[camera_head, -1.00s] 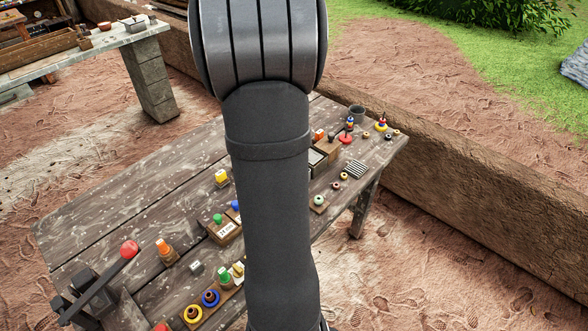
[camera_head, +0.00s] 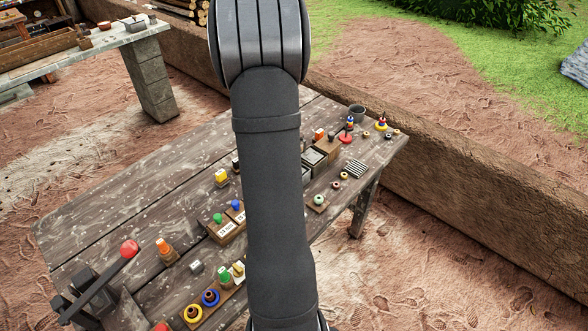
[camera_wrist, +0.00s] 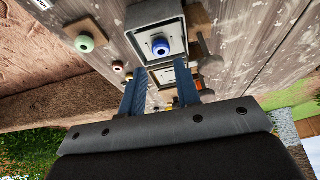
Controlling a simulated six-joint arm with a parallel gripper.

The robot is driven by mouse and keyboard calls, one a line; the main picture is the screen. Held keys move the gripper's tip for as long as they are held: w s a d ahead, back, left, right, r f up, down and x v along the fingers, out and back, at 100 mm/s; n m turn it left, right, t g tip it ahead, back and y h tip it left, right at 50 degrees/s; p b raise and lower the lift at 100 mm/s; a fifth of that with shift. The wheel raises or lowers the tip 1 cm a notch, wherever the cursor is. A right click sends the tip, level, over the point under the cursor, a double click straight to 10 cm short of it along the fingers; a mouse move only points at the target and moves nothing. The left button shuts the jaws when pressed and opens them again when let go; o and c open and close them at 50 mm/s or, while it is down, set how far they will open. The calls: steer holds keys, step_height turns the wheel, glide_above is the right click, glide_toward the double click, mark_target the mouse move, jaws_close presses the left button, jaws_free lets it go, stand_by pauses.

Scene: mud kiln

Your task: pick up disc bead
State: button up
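Several beads are in view, and I cannot tell for sure which is the disc bead. A round blue bead (camera_wrist: 160,46) with a dark hole sits in a square grey tray (camera_wrist: 142,17) in the wrist view; my arm hides it in the head view. A pale green bead (camera_wrist: 85,43) rests on a small wooden square (camera_wrist: 92,31); the head view shows this green bead (camera_head: 318,199) right of my arm. My gripper (camera_wrist: 160,70) has its two blue fingers apart with nothing held between them. The blue bead appears just beyond the fingertips. The gripper is hidden in the head view.
Small ring beads (camera_head: 336,184) and a striped block (camera_head: 355,168) lie near the table's right edge. Labelled wooden blocks (camera_head: 226,230) and coloured bottles are left of my arm. The table's upper left is mostly bare.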

steer(key=shift+x, duration=2.7)
steer(key=shift+a, duration=0.1)
jaws_close()
steer(key=shift+w+r, duration=0.1)
steer(key=shift+r, duration=0.05)
steer(key=shift+r, duration=0.55)
step_height(320, 180, up, 3)
steer(key=shift+f, duration=0.1)
steer(key=s+d+r, duration=0.6)
steer(key=d, duration=0.3)
steer(key=shift+s+d+r, duration=0.3)
steer(key=shift+d+r, duration=0.05)
steer(key=shift+r, duration=0.05)
